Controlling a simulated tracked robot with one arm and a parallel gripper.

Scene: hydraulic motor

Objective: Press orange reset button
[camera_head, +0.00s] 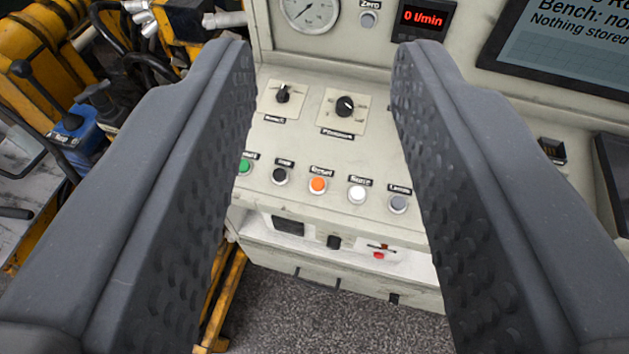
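The orange reset button (318,185) is a small round button on the sloped cream control panel (300,148), under a black label that reads "Reset". It is in the middle of a row of buttons and shows between my fingers. My gripper (322,60) is open and empty. Its two grey, studded fingers are wide apart, one on each side of the view. Neither finger covers the orange button. I cannot tell how far the fingertips are from the panel.
A black button (279,176) and a white button (357,194) flank the orange one; green (245,167) and grey (398,203) ones are at the row's ends. Two black knobs (344,105) (283,94) sit above. A gauge (310,12) and a screen (565,45) stand behind. Yellow machinery (55,60) is left.

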